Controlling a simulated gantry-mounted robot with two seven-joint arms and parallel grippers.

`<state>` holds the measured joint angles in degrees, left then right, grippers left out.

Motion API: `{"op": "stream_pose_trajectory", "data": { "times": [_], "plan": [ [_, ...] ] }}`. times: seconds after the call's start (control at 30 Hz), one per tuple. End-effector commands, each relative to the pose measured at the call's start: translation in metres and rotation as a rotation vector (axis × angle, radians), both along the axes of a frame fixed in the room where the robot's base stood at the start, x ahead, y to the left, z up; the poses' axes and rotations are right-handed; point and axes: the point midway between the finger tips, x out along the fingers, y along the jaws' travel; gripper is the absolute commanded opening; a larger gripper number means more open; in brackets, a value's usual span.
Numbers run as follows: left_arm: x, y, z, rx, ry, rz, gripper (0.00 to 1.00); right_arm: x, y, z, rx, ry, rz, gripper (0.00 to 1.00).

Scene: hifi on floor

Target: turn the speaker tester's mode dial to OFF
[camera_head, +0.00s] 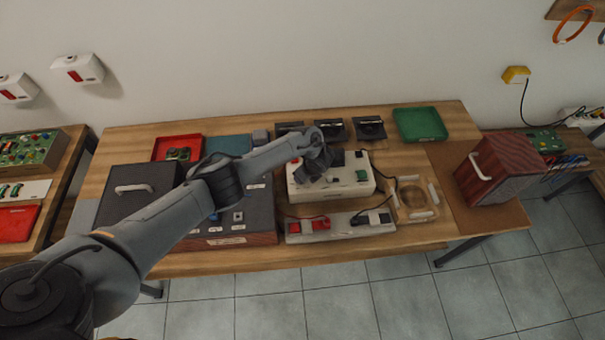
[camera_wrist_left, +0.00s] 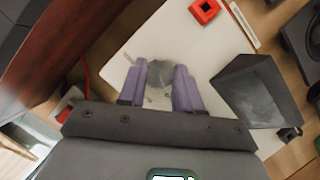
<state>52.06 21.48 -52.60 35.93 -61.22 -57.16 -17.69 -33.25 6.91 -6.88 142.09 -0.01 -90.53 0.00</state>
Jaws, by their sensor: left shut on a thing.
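The speaker tester (camera_head: 345,188) is a white box in the middle of the bench. Its top shows in the left wrist view as a white panel (camera_wrist_left: 125,55), with a red square part (camera_wrist_left: 205,10) and a dark raised block (camera_wrist_left: 258,92). My left gripper (camera_head: 312,174) reaches over the tester from the left. In the left wrist view its two purple fingers (camera_wrist_left: 160,82) are shut on the round grey mode dial (camera_wrist_left: 160,72), one on each side. The dial's pointer and markings are too blurred to read. In the head view my gripper hides the dial. My right gripper is not in view.
A dark hi-fi unit (camera_head: 240,222) stands left of the tester. A grey strip with red and black clips (camera_head: 338,232) lies in front, and a wooden frame (camera_head: 434,205) lies right. Red (camera_head: 164,146) and green (camera_head: 420,123) trays and a speaker box (camera_head: 497,172) stand around.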

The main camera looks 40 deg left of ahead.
Motion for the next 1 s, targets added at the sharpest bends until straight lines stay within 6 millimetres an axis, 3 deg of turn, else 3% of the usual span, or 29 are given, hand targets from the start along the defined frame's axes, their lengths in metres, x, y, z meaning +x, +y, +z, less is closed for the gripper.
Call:
{"op": "stream_pose_trajectory", "data": {
  "times": [0.73,0.77,0.9,1.0],
  "plan": [
    [0.0012,0.0007,0.001,0.001,-0.002,0.091,0.03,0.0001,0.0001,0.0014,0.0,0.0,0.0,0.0],
    [0.0012,0.0007,0.001,0.001,-0.002,0.091,0.38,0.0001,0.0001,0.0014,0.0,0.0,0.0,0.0],
    [0.0011,0.0006,0.0008,0.001,-0.001,0.091,0.59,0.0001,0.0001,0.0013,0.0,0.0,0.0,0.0],
    [0.001,0.0006,0.0006,0.001,-0.001,0.091,0.59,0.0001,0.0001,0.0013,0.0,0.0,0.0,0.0]
  ]
}}
